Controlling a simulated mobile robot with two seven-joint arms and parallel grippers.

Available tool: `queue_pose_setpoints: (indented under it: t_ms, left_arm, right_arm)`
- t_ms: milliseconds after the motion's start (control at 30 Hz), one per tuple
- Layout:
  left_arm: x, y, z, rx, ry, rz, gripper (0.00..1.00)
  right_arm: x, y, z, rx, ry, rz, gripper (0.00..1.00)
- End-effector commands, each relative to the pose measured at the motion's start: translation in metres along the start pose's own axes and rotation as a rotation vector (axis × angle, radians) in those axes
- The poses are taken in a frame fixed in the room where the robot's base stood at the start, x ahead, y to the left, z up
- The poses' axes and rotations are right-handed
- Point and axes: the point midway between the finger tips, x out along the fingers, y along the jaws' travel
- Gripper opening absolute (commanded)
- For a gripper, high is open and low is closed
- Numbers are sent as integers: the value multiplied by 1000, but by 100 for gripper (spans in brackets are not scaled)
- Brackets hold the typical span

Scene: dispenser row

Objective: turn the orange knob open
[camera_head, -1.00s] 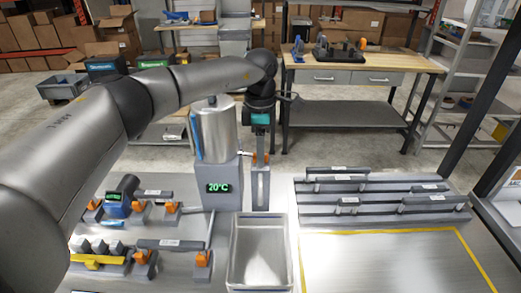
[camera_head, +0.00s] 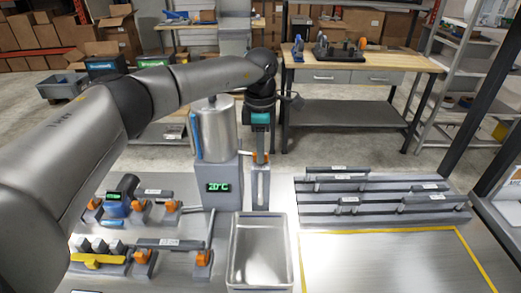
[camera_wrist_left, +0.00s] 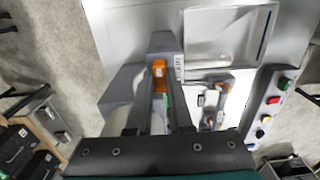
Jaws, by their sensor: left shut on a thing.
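The orange knob (camera_head: 250,154) sits at the top of a narrow grey post, beside the steel tank (camera_head: 217,130); only a small part of it shows in the head view. My left gripper (camera_head: 258,158) comes down on it from above. In the left wrist view the orange knob (camera_wrist_left: 159,76) lies between the two fingers of my left gripper (camera_wrist_left: 160,85), which are shut on it. How far it is turned is hard to tell. My right gripper is in neither view.
A grey block with a green "20°C" display (camera_head: 218,187) stands under the tank. An empty metal tray (camera_head: 261,250) lies in front. Fixtures with other orange parts (camera_head: 203,258) are at left, grey rails (camera_head: 380,200) at right. The yellow-marked area (camera_head: 385,260) is clear.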

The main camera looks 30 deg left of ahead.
Motion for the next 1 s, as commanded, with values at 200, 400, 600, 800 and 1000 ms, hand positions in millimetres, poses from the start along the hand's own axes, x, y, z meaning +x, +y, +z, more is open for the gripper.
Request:
queue_pose_setpoints:
  t_ms: [200, 400, 600, 800, 1000]
  left_arm:
    - [-1, 0, 0, -27, -1, 0, 0]
    - [-1, 0, 0, -119, -1, 1, 0]
    - [-2, 0, 0, -280, -1, -1, 0]
    - [-2, 0, 0, -470, -1, 0, 0]
    - [-2, 0, 0, -660, -2, 0, 0]
  right_arm:
    - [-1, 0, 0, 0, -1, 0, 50]
    - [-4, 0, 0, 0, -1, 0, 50]
    - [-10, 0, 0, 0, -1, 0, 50]
    - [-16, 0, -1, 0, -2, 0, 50]
    - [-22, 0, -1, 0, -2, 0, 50]
